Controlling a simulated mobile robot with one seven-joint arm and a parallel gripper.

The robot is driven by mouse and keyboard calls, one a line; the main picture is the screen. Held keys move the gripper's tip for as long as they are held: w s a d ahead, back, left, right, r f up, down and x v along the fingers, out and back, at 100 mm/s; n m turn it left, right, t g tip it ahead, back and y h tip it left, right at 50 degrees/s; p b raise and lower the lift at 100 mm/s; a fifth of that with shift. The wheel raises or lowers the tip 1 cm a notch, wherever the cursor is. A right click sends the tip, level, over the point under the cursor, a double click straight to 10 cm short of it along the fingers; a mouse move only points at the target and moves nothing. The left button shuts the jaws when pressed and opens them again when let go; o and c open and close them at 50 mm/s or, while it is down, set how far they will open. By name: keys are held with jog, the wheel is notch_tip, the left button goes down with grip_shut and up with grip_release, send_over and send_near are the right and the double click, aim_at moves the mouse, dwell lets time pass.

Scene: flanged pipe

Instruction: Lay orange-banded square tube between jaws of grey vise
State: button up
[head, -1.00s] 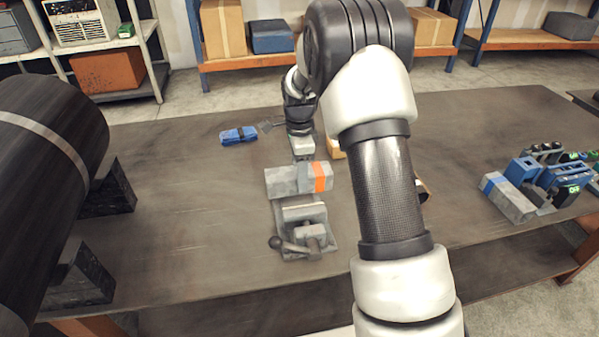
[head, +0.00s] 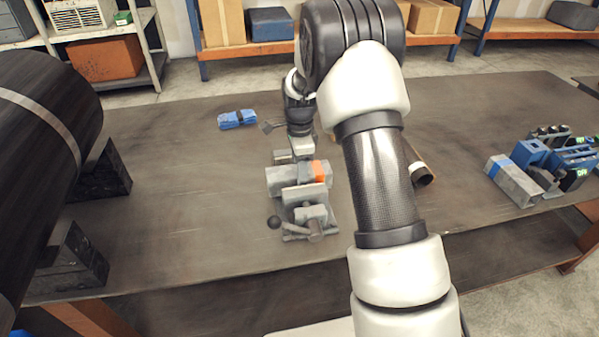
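The orange-banded square tube (head: 283,181) is grey with an orange band (head: 320,172) near its right end. It lies crosswise at the grey vise (head: 307,212), just behind the top of the near jaw. That jaw hides its lower side, so I cannot tell how deep it sits or whether it touches the vise. My gripper (head: 306,168) comes down from behind and is shut on the tube just left of the band. The far fingers and far jaw are mostly hidden.
A blue bundle (head: 237,119) lies at the back left. A hollow tan-and-dark cylinder (head: 421,174) is right of the vise, partly behind my arm. A blue-banded tube (head: 513,181) and blue tools (head: 556,157) are at the right. Dark blocks (head: 75,262) and a large dark pipe (head: 38,150) are at the left.

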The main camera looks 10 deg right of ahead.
jog(key=o, duration=1.6)
jog(key=shift+c, duration=0.2)
jog(key=shift+r, duration=0.1)
notch_tip(320, 180, up, 17)
jog(key=shift+r+p, duration=0.2)
jog(key=shift+p, duration=0.15)
jog(key=s+r+n+t+p, duration=0.3)
jog(key=s+r+n, duration=0.6)
jog(key=s+r, duration=0.6)
jog(key=s+f+n+t+p, duration=0.1)
jog(key=s+n+t+p, duration=0.1)
jog(key=s+n, duration=0.7)
jog(key=s, duration=0.7)
jog(key=shift+f+t, duration=0.2)
jog(key=shift+t, duration=0.1)
